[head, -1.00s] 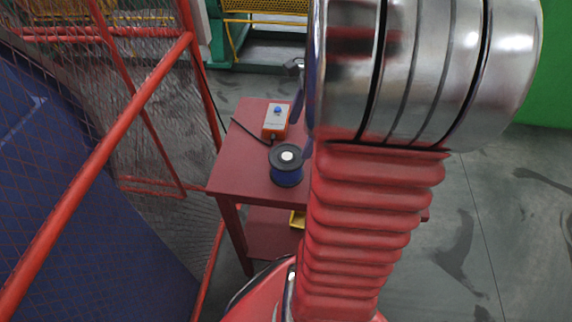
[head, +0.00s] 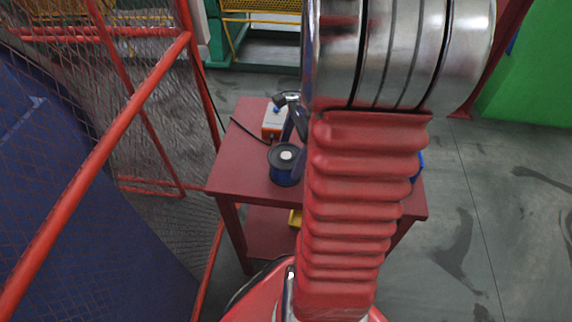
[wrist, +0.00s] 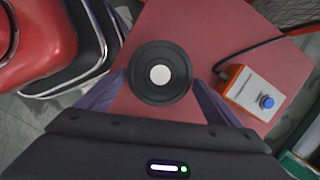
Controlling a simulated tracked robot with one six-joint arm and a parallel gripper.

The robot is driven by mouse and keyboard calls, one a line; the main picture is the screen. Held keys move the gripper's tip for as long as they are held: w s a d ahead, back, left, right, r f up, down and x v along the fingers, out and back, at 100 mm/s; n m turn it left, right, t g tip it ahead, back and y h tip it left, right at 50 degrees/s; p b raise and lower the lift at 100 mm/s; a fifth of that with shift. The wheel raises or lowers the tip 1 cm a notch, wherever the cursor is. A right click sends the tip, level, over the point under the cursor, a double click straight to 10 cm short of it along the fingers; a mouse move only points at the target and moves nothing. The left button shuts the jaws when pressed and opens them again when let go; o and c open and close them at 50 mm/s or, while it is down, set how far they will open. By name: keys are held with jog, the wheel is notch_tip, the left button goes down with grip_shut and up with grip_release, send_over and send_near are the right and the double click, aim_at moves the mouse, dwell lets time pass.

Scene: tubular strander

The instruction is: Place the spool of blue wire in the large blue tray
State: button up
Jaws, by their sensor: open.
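The spool of blue wire (head: 284,165), with black flanges and a white centre, stands upright on the red table. In the wrist view the spool (wrist: 160,73) is seen from above, with its round top between the two fingertips. My gripper (wrist: 159,84) is open, with one finger on each side of the spool. I cannot tell whether the fingers touch it. In the head view my arm hides most of the gripper. A small piece of something blue (head: 420,165) shows at the table's right side, behind my arm; I cannot tell whether it is the large blue tray.
An orange and white control box with a blue button (wrist: 250,92) and a black cable sits beside the spool on the red table (head: 240,175). A yellow object (head: 295,219) is on the lower shelf. A red-framed mesh fence (head: 110,110) stands at the left.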

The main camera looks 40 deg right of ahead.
jog(key=shift+a+x, duration=0.2)
jog(key=shift+x, duration=2.2)
jog(key=shift+r, duration=0.1)
jog(key=shift+c, duration=0.5)
jog(key=c, duration=1.3)
jog(key=shift+r, duration=5.05)
